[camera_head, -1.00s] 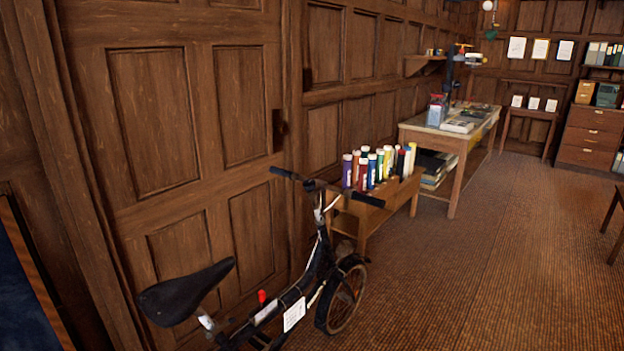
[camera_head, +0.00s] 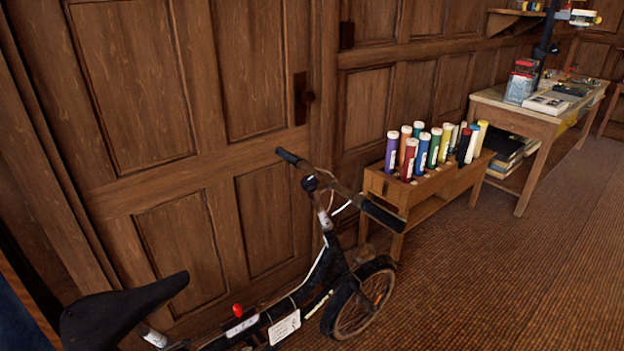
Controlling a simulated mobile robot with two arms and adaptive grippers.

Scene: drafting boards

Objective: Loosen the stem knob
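A black folding bicycle (camera_head: 335,268) stands beside the wood-panelled wall, with its saddle (camera_head: 125,310) at the lower left and its handlebar (camera_head: 342,190) near the middle. The handlebar stem (camera_head: 325,222) rises from the front of the frame. A small red knob (camera_head: 237,310) sticks up from the frame between saddle and stem; I cannot tell whether it is the stem knob. A white tag (camera_head: 284,327) hangs on the frame. Neither of my grippers is in view.
A wooden rack (camera_head: 428,190) of several coloured tubes stands behind the handlebar against the wall. A wooden table (camera_head: 512,122) with books and boxes is at the right. The carpeted floor (camera_head: 500,290) to the right of the bicycle is clear.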

